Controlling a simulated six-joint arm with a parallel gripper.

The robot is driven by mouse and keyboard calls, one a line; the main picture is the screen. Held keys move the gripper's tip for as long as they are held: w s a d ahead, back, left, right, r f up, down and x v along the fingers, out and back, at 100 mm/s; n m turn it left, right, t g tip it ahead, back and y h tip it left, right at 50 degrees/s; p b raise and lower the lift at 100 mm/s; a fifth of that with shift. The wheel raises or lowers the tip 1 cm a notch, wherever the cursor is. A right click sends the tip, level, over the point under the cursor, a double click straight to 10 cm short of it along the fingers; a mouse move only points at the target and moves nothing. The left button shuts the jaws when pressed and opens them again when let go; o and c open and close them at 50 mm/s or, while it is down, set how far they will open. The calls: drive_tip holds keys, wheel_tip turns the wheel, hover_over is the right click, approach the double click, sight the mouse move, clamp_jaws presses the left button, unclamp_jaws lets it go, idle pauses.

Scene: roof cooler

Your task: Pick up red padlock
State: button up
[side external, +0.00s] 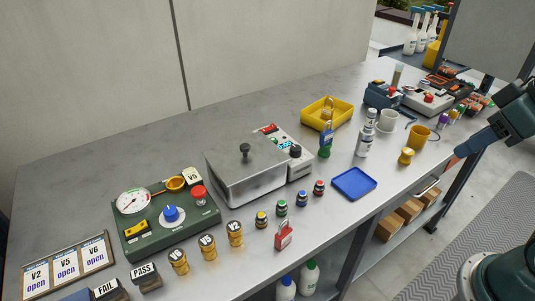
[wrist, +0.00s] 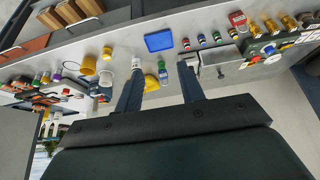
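The red padlock (side external: 283,236) stands near the front edge of the grey workbench in the side view, in front of a row of small bottles. In the wrist view the red padlock (wrist: 237,19) is small, at the upper right. My gripper (wrist: 157,82) is open, with its two fingers apart and nothing between them. In the side view it is at the far right, over the bench's front edge and far from the padlock; its fingertips are hard to make out there.
A blue tray (side external: 354,184) lies between the padlock and my gripper. A metal bath (side external: 245,170) and green gauge panel (side external: 165,215) stand behind and left.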

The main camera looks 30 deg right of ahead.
drive_tip(key=shift+o, duration=0.4)
drive_tip(key=shift+w, duration=0.1)
drive_tip(key=n+g+y, duration=0.4)
drive_tip(key=n+g, duration=0.3)
drive_tip(key=n, duration=1.3)
hover_over(284, 231)
drive_tip(key=d, duration=0.5)
wheel_tip(284, 231, down, 12)
drive_tip(key=shift+w+x, duration=0.2)
drive_tip(key=shift+x, duration=1.2)
drive_tip(key=shift+w+x, duration=0.2)
drive_tip(key=shift+x, duration=1.25)
drive_tip(key=shift+w+x, duration=0.2)
drive_tip(key=shift+x, duration=1.2)
drive_tip(key=shift+a+f, duration=0.1)
drive_tip(key=shift+a, duration=0.05)
drive_tip(key=shift+x, duration=2.45)
drive_tip(key=shift+w+a, duration=0.1)
drive_tip(key=shift+w, duration=0.05)
clamp_jaws()
